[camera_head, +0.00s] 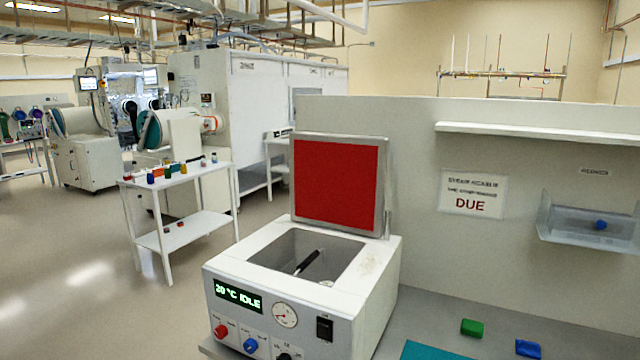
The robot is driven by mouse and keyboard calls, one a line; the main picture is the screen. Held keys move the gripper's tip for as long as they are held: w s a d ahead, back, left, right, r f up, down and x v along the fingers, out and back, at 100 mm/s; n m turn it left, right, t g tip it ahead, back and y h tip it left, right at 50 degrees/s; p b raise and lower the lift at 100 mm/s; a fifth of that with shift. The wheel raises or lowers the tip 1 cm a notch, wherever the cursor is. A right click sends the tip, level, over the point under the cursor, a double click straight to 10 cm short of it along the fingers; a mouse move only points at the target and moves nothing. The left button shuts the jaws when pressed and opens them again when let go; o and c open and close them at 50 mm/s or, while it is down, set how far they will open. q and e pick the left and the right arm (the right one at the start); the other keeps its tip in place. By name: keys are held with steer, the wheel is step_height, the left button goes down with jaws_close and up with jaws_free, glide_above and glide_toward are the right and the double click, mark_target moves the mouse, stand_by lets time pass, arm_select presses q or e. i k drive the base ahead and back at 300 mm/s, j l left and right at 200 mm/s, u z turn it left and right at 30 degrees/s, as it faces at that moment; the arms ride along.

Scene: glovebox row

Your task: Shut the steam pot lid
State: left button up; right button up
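The steam pot (365,291) is a white box on the grey bench in the lower middle of the head view. Its lid (338,183) stands upright at the back edge, open, with a red inner face and a grey rim. The square opening shows a grey chamber (278,250) with a dark rod-like thing (307,262) inside. The front panel has a green display (238,296) reading "20 °C IDLE", a round gauge (285,314), coloured knobs and a black switch. Neither of my grippers is in view.
A green block (472,327), a blue block (528,348) and a teal mat (432,350) lie on the bench right of the pot. A grey partition (415,150) with a shelf (540,132) and a clear bin (590,232) rises behind. A white side table (190,224) stands at left.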

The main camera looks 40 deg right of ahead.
mark_target(337, 181)
steer(key=i+j+u, duration=0.1)
steer(key=i+u, duration=0.25)
steer(key=i, duration=0.8)
steer(key=i+l+u, duration=0.15)
steer(key=i+u, duration=0.15)
steer(key=i, duration=0.8)
steer(key=i+l+z, duration=0.15)
steer(key=i+z, duration=0.65)
steer(key=i+j+z, duration=0.2)
steer(key=i+z, duration=0.15)
steer(key=i+j+z, duration=0.4)
steer(key=i+l, duration=0.1)
steer(key=i, duration=0.05)
